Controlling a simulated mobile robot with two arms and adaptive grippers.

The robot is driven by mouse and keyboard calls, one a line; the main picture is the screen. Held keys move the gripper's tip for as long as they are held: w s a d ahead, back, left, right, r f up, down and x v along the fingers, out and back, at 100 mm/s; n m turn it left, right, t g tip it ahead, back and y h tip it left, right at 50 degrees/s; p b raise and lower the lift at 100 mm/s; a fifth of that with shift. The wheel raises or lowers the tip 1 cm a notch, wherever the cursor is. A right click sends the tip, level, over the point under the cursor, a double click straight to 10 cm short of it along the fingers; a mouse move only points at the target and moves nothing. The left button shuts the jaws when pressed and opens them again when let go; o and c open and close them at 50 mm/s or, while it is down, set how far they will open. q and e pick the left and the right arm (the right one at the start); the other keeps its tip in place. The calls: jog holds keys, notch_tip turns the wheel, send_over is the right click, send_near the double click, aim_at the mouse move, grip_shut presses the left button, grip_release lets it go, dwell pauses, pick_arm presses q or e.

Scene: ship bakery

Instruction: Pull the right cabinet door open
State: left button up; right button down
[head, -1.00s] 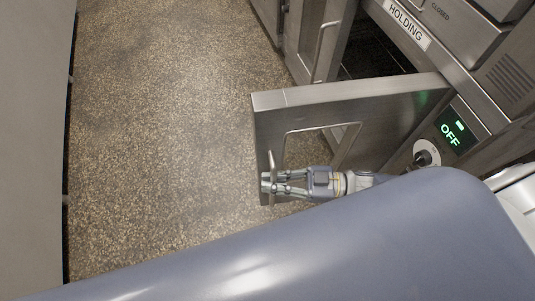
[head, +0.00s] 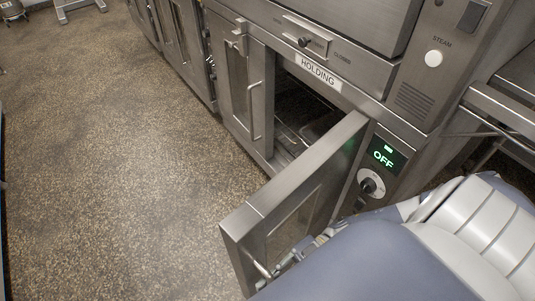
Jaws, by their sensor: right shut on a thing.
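The right cabinet door (head: 290,180) is a steel-framed door with a window. It stands swung well out from the cabinet under the HOLDING label (head: 318,71), with the dark opening (head: 300,105) showing behind it. Its handle (head: 261,269) is near the free edge, low in the head view, and partly hidden. My right gripper (head: 272,270) is shut on this handle; my own arm hides much of it. My left gripper is not in view.
A control panel (head: 375,175) with a green OFF display and a knob is right of the open door. More steel cabinets (head: 180,45) line the back. The speckled floor (head: 110,150) left of the door is clear.

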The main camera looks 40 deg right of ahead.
jog(key=shift+w+d, duration=0.1)
jog(key=c, duration=1.6)
grip_release()
jog(key=d, duration=0.7)
jog(key=shift+d, duration=0.25)
